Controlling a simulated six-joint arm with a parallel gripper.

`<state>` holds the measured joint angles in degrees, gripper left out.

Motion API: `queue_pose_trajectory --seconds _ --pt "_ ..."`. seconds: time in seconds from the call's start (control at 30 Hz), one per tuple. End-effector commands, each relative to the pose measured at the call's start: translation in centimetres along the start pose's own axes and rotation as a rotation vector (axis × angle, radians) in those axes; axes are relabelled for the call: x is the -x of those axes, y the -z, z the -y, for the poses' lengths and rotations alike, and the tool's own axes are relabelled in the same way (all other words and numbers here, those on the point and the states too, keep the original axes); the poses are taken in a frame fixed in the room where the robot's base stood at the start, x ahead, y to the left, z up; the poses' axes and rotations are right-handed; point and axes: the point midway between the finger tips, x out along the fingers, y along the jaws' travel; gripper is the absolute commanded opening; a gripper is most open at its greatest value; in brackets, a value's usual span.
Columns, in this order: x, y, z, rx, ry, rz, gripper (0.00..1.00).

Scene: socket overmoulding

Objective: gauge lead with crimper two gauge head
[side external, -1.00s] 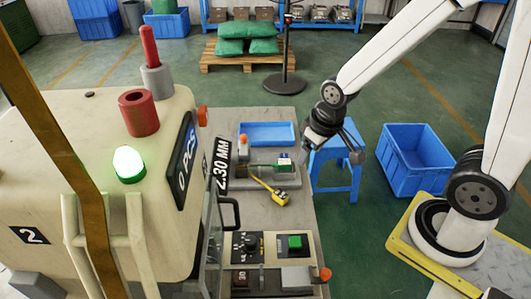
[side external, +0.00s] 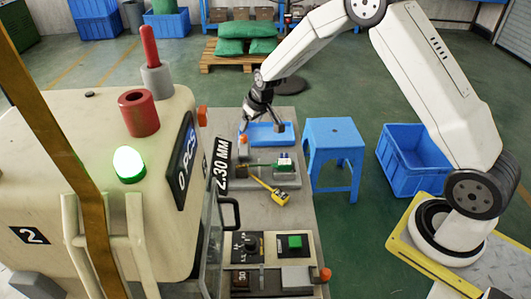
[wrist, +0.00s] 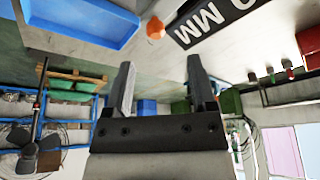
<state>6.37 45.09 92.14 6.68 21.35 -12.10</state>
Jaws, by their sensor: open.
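Crimper two is the cream machine (side external: 60,150) marked 2 at the left, with a lit green lamp and a 0 PCS display. The gauge head (side external: 285,180) is a grey fixture on the bench beside the 2.30 MM readout (side external: 222,165). A green and white piece (side external: 285,162) sits on it; I cannot tell whether this is the lead. A yellow piece (side external: 280,197) with a thin yellow strip lies in front. My gripper (side external: 260,122) is over the blue tray behind the gauge head. In the wrist view my gripper (wrist: 160,80) is open, with nothing between its fingers.
The blue tray (wrist: 85,30) and an orange knob (wrist: 155,27) show in the wrist view. A control panel with a green button (side external: 295,242) is at the bench front. A blue stool (side external: 334,130) and a blue crate (side external: 400,165) stand to the right on the floor.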

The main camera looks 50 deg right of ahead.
Motion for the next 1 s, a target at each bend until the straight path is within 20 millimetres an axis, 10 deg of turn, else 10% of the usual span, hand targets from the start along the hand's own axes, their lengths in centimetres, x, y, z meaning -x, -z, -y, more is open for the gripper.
queue_pose_trajectory --seconds 1.0 --pt "-5.6 1.3 -0.8 0.001 -0.001 -0.012 0.72"
